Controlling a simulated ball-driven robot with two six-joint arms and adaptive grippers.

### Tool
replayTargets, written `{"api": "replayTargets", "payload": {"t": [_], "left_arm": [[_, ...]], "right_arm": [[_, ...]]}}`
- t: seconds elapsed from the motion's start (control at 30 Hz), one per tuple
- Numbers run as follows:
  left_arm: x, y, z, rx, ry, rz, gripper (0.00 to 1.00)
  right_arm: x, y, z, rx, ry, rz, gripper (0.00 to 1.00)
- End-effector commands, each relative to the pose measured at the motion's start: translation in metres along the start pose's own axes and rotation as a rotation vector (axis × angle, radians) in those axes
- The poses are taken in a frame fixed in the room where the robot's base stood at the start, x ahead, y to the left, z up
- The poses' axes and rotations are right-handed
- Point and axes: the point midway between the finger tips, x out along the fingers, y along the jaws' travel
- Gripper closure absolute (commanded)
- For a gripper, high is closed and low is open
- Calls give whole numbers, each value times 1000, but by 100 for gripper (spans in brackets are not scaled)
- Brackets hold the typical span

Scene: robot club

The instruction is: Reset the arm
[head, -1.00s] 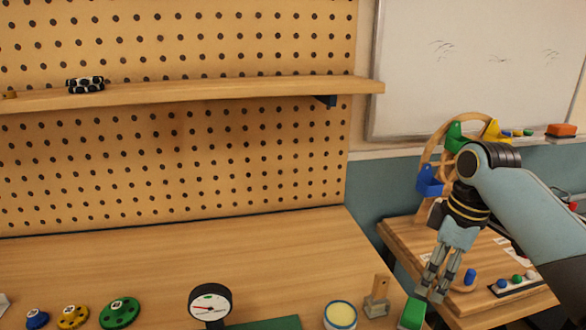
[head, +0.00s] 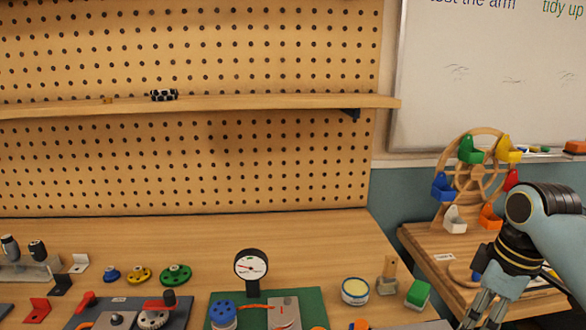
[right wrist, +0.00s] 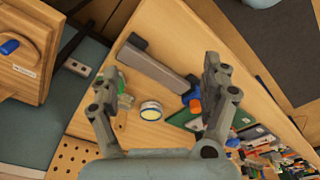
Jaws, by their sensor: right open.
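My right arm reaches in from the right of the head view. My right gripper (head: 484,314) points down at the lower right, near the right end of the workbench and the wooden side table. In the right wrist view the gripper (right wrist: 160,85) has its two fingers spread wide with nothing between the tips. My left gripper is in neither view.
The bench (head: 330,250) holds a dial gauge (head: 250,267), a green mat (head: 312,300), a tin (head: 355,291) and a green block (head: 418,294). A wooden wheel with coloured buckets (head: 485,133) stands on the side table (head: 425,247). A shelf (head: 250,103) crosses the pegboard.

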Motion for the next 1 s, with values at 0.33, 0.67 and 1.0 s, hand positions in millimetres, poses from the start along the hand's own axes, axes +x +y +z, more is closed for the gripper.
{"api": "replayTargets", "payload": {"t": [0.33, 0.67, 1.0], "left_arm": [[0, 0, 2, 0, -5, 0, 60], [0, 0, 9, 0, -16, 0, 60], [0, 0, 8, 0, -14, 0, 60]], "right_arm": [[15, -50, 32, 142, 4, 63, 20], [8, -121, 77, 371, 48, 147, 20], [-26, -177, 117, 597, 115, 214, 20]]}}
